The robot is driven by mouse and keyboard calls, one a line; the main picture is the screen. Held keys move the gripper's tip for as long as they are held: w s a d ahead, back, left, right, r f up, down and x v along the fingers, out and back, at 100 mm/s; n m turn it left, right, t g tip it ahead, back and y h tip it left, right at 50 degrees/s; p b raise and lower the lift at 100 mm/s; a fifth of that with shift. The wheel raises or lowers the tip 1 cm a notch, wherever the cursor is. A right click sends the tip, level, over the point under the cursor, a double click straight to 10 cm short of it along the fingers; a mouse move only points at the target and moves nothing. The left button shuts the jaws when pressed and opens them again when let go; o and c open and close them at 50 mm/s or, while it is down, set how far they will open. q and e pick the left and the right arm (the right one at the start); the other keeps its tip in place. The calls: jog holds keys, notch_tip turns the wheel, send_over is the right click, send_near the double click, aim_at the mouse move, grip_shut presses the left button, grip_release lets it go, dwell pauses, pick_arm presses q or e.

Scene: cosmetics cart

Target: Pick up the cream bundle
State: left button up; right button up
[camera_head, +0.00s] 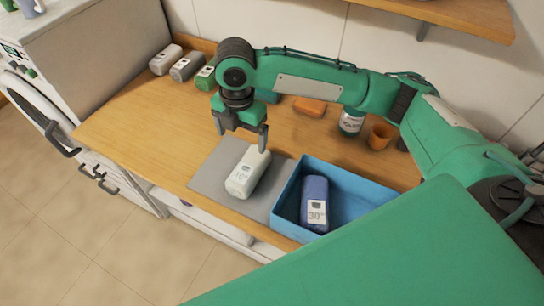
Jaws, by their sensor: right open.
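My left gripper is not in view.
A blue bin (369,195) stands right of the mat with a purple-blue bundle (314,200) inside. White, grey and green bundles (186,66) line the back left. An orange cup (380,137), a jar (352,121) and an orange item (309,106) stand behind. The counter's left part is clear.

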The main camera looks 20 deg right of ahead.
jog(key=d+f, duration=0.1)
jog(key=p, duration=0.2)
send_over(249, 165)
jog(key=f, duration=0.6)
jog(key=shift+s+d+f, duration=0.15)
jog(key=shift+d, duration=0.05)
jog(key=shift+f, duration=0.6)
jog(key=shift+a+f, duration=0.1)
jog(key=shift+f, duration=0.2)
notch_tip(249, 165, down, 4)
jog(key=shift+a+r+p, duration=0.1)
jog(key=shift+r+p, duration=0.1)
jog(key=shift+p, duration=0.65)
jog(key=shift+w+f, duration=0.2)
jog(key=shift+f, duration=0.3)
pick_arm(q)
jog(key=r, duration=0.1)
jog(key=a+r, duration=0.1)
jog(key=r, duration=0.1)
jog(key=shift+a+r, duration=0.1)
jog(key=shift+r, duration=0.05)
pick_arm(e)
jog(key=c, duration=1.3)
